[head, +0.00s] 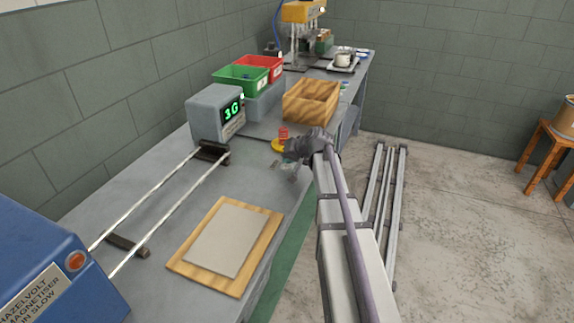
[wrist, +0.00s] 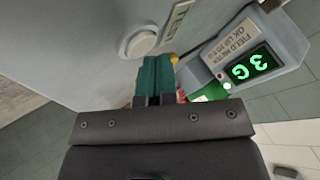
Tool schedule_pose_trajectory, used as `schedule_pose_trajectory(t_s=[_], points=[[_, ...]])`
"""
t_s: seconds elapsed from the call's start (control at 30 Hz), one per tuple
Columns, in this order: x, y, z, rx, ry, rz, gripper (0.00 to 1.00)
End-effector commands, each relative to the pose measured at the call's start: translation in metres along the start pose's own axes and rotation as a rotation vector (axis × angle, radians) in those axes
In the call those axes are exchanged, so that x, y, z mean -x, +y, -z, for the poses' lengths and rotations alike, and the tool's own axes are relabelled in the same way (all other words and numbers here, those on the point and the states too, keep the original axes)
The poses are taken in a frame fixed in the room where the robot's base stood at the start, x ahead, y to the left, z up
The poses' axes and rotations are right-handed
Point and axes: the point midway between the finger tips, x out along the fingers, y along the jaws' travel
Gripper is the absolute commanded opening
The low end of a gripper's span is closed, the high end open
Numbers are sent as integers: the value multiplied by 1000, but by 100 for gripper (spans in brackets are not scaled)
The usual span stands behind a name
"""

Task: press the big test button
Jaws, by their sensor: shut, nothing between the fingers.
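In the head view my gripper (head: 287,170) is over the bench's right edge, and I cannot make out the pale button there. A red mushroom button on a yellow base (head: 279,146) stands just behind the gripper.
A grey field meter (head: 216,112) reading 3G stands left of the gripper; it also shows in the wrist view (wrist: 262,55). A wooden tray (head: 305,101) and green (head: 240,78) and red bins (head: 262,63) are behind. A wooden board (head: 185,262) lies in front. Two rails reach a blue machine (head: 50,265).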

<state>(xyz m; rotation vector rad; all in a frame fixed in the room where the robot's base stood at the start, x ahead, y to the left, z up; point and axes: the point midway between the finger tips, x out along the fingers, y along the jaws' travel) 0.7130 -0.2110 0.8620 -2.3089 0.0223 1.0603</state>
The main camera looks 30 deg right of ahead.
Motion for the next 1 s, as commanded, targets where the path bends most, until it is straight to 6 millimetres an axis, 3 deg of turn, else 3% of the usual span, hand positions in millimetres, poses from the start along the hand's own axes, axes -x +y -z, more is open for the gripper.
schedule_pose_trajectory(t_s=[0.5,1.0], points=[[9,-6,6,0,0,0,0],[43,-31,31,0,0,0,0]])
